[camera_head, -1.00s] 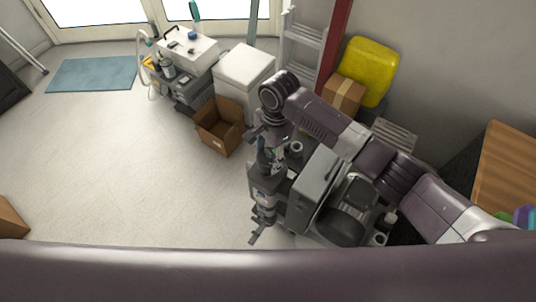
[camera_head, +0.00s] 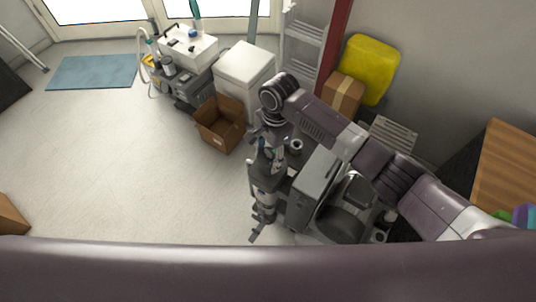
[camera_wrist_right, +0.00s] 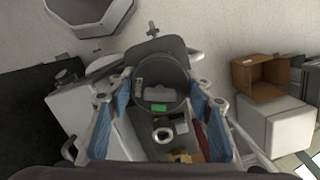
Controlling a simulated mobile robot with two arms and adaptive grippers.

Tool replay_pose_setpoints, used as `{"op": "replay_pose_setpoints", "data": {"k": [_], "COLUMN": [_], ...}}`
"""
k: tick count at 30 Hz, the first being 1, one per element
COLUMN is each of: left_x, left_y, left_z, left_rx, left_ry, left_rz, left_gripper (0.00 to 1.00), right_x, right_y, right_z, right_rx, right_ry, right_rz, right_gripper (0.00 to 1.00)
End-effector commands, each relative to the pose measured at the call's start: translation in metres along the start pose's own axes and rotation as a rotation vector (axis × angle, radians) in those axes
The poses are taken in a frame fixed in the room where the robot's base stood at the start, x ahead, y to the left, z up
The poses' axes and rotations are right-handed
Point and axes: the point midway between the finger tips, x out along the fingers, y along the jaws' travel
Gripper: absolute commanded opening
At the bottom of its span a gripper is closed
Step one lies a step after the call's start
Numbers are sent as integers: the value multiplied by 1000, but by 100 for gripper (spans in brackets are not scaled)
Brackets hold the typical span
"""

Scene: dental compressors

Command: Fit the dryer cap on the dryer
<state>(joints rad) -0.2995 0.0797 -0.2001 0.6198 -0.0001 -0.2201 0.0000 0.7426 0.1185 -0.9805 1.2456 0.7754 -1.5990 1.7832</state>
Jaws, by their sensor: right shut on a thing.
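My right gripper (camera_head: 269,160) hangs from my right arm over the left side of the grey compressor unit (camera_head: 317,178) in the head view. In the right wrist view its blue-padded fingers (camera_wrist_right: 160,108) stand on both sides of a dark grey round part, which looks like the dryer cap (camera_wrist_right: 160,76), and are shut on it. A grey upright column (camera_head: 264,197), perhaps the dryer, shows just below the gripper in the head view. The wrist and fingers partly hide it. I cannot tell whether cap and column touch. My left gripper is not in view.
An open cardboard box (camera_head: 221,127) and a white cabinet (camera_head: 244,72) stand behind and left of the compressor. A small light ring (camera_head: 296,146) sits behind the gripper. A yellow case (camera_head: 371,68) leans at the wall.

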Motion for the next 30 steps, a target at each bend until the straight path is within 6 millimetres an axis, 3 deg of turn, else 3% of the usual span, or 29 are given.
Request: {"op": "replay_pose_setpoints", "data": {"k": [23,24,28,30], "left_x": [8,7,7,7], "left_y": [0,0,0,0], "left_z": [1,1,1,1], "left_rx": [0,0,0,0], "left_ry": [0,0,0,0], "left_rz": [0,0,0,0], "left_gripper": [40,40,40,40], "right_x": [28,26,26,26], "right_y": [0,0,0,0], "right_z": [-3,-3,-3,-4], "right_rx": [1,0,0,0], "right_ry": [0,0,0,1], "right_rz": [0,-1,0,0], "right_gripper": [20,51,66,67]}}
